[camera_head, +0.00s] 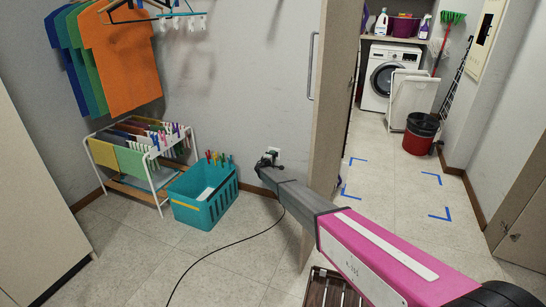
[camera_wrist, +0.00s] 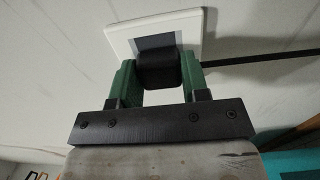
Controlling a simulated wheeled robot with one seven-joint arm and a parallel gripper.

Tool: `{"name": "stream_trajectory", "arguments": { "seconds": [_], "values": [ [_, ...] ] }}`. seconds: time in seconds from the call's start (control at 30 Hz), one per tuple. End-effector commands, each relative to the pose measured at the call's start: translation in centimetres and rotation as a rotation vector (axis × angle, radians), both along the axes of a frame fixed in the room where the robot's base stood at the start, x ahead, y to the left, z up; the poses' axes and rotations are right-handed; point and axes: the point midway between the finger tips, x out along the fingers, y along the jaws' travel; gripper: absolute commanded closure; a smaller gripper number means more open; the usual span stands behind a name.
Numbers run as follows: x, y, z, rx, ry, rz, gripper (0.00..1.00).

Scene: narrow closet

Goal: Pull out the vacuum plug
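The black vacuum plug (camera_wrist: 160,70) is in front of the wall socket (camera_wrist: 187,28), which has a white plate and a grey centre, in the wrist view. The plug overlaps the grey centre; its prongs are hidden. My gripper (camera_wrist: 160,80) has a green finger on each side of the plug, and both appear to touch it. In the head view my gripper (camera_head: 267,161) is at the socket (camera_head: 273,150), low on the wall, and the plug is too small to make out there. A black cable (camera_head: 235,243) runs from near the socket down across the floor.
A teal basket (camera_head: 203,208) with clothes pegs and a white drying rack (camera_head: 160,192) stand left of the socket. A slatted brown item (camera_head: 325,287) lies below my arm.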

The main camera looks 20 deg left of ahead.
Motion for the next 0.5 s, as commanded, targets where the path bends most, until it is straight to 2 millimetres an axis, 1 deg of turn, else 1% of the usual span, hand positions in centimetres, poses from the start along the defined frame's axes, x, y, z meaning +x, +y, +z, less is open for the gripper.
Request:
{"name": "stream_trajectory", "arguments": {
  "seconds": [0.17,0.5],
  "values": [
    [-0.2,0.0,0.0,0.0,0.0,0.0,0.96],
    [-1.3,0.1,0.0,0.0,0.0,0.0,0.96]
  ]
}}
